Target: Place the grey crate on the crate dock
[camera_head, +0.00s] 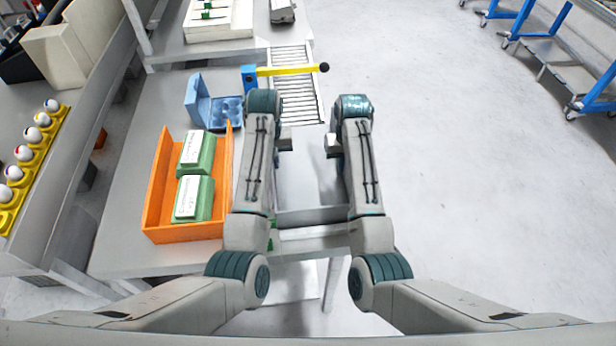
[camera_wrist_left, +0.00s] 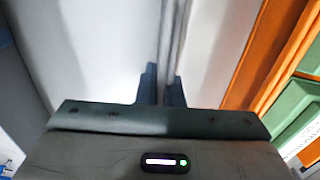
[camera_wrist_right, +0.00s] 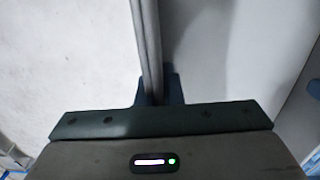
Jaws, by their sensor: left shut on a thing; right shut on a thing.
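The grey crate (camera_head: 315,216) shows in the head view between my two forearms, which hide its left and right sides. My left gripper (camera_head: 286,140) is shut on the crate's left wall; its fingers close on the thin rim in the left wrist view (camera_wrist_left: 161,88). My right gripper (camera_head: 333,146) is shut on the right wall, whose rim (camera_wrist_right: 149,40) runs between its fingers in the right wrist view. I cannot tell for sure which surface is the crate dock. I cannot tell whether the crate's underside touches anything.
An orange crate (camera_head: 158,190) with green and white cartons (camera_head: 190,199) stands on the table left of my left arm. A blue egg tray (camera_head: 195,98) is behind it. A roller conveyor (camera_head: 297,96) with a yellow bar (camera_head: 287,70) lies ahead.

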